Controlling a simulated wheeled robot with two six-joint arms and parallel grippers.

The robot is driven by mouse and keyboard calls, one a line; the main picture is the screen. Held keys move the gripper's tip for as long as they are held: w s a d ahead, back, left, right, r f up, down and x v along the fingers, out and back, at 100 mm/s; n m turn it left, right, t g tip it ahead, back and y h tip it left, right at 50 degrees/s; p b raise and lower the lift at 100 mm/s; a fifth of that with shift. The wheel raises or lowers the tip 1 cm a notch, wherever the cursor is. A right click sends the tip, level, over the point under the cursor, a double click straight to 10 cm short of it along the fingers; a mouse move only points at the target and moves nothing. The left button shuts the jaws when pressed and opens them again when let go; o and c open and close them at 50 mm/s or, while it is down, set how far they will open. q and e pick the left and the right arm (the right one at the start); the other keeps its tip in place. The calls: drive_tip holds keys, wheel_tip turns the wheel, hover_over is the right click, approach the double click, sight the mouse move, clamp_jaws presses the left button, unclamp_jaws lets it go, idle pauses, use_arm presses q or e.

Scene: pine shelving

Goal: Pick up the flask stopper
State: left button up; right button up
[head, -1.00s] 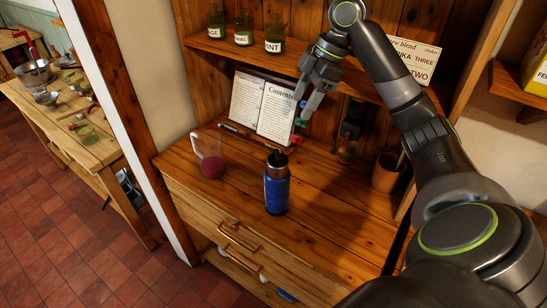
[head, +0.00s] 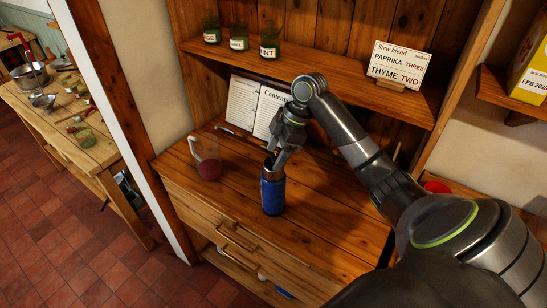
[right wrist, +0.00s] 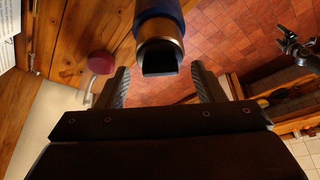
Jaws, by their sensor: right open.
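The blue flask (head: 273,192) stands upright on the wooden counter, with a copper-coloured neck. Its dark stopper (head: 268,163) is partly hidden by my right gripper (head: 280,160) in the head view. In the right wrist view the stopper (right wrist: 160,61) shows at the end of the flask's neck, between my right gripper's two spread fingers (right wrist: 160,84). There is a gap on each side, and the gripper is open and empty. A dark jointed shape at the right of the wrist view looks like my left gripper (right wrist: 294,44); its jaws are too small to tell.
A glass jug (head: 206,160) with dark red contents stands left of the flask. An open book (head: 255,105) leans at the back. A shelf (head: 330,75) with jars and a sign card (head: 399,66) overhangs the counter. The counter's front right is clear.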

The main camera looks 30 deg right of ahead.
drive_tip(key=shift+a+f, duration=0.15)
drive_tip(key=shift+f, duration=0.15)
drive_tip(key=shift+c, duration=0.3)
drive_tip(key=c, duration=1)
drive_tip(key=shift+r+b, duration=0.3)
drive_tip(key=shift+r, duration=0.2)
wheel_tip(320, 180, up, 14)
drive_tip(key=p, duration=0.4)
